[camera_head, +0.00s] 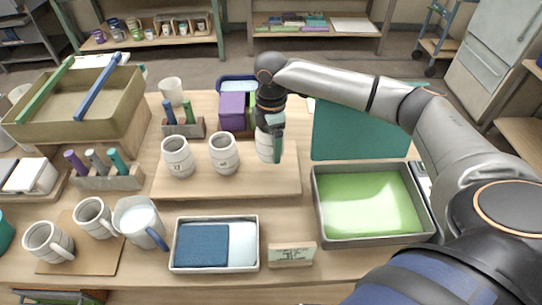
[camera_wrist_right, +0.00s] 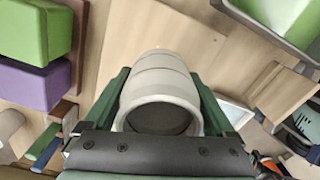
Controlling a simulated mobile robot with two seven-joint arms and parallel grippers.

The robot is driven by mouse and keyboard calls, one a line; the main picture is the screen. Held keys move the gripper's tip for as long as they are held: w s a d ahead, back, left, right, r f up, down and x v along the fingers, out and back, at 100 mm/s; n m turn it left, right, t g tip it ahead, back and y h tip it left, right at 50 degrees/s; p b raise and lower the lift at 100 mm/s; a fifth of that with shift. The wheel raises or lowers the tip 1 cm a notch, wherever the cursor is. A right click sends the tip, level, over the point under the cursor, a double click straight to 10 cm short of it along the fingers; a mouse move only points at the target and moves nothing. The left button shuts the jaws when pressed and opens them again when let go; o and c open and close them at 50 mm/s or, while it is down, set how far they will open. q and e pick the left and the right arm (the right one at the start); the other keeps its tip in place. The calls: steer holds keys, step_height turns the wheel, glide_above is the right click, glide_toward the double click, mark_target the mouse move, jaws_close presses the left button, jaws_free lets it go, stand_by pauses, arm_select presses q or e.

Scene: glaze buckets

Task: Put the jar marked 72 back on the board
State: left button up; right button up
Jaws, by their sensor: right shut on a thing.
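My right gripper (camera_head: 273,133) is shut on a pale grey, barrel-shaped jar (camera_head: 264,147). The jar is upright over the right part of the wooden board (camera_head: 230,185); I cannot tell whether its base touches the wood. In the right wrist view the jar (camera_wrist_right: 160,90) sits between the two green fingers, its dark open mouth towards the camera. Its mark is not legible. Two similar jars stand on the board to its left, one at the left end (camera_head: 178,160) and one in the middle (camera_head: 223,155); their dark marks are too small to read. My left gripper is not in view.
Behind the board are a purple block (camera_head: 232,112) and a tool holder (camera_head: 184,128). A green-glaze tray (camera_head: 318,215) lies to the right, a tray with a blue cloth (camera_head: 201,248) in front. Mugs (camera_head: 92,218) stand front left. The board's right front is bare.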

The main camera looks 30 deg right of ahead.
mark_target(271, 156)
steer(key=shift+f, duration=2.4)
steer(key=o, duration=1.4)
steer(key=shift+f, duration=0.15)
steer(key=shift+o, duration=0.2)
step_height(271, 156, up, 12)
steer(key=shift+r, duration=0.15)
